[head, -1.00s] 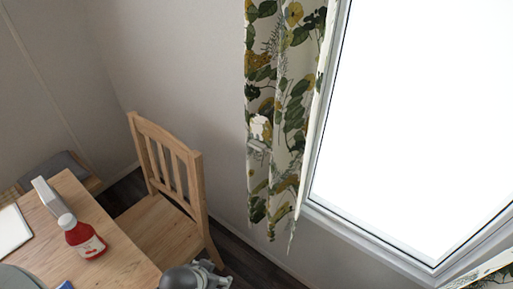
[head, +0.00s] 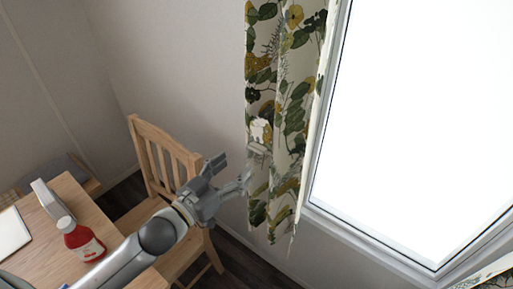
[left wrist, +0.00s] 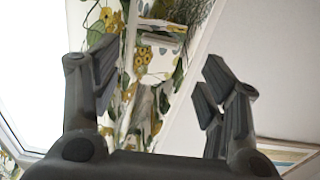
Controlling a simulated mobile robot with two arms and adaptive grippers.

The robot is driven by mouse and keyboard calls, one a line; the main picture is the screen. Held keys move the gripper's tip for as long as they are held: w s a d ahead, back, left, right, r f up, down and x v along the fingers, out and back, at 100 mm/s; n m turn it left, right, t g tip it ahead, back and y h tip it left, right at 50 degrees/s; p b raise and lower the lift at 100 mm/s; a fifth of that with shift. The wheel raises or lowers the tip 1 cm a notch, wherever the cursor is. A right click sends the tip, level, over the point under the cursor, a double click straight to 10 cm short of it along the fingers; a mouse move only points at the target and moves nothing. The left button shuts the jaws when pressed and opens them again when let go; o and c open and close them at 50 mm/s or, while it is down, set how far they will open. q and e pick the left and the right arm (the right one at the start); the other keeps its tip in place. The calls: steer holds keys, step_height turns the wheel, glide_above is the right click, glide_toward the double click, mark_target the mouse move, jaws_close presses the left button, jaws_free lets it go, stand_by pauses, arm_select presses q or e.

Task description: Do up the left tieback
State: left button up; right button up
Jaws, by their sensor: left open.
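The left curtain (head: 290,75), printed with green leaves and yellow flowers, hangs beside the window. A small white fitting (head: 260,130) with a pale strip (head: 257,148) below it shows at the curtain's left part; this looks like the tieback, but I cannot tell how it is fastened. In the left wrist view, a pale strip (left wrist: 163,27) crosses in front of the curtain (left wrist: 143,58). My left gripper (head: 232,171) is open and empty, just left of the curtain and a little below the fitting. Its fingers (left wrist: 157,72) stand apart in the wrist view. My right gripper is not in view.
A wooden chair (head: 152,150) stands behind my left arm. A wooden table (head: 62,186) at lower left holds a red bottle (head: 82,241) and a white box (head: 49,199). The bright window (head: 420,120) is at right. Bare wall lies left of the curtain.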

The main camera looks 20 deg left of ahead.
mark_target(254, 150)
arm_select(q)
steer(key=p+x, duration=0.1)
steer(key=x, duration=0.7)
steer(key=shift+p, duration=0.4)
steer(key=shift+x, duration=0.95)
steer(key=c, duration=1.3)
steer(key=shift+c, duration=0.4)
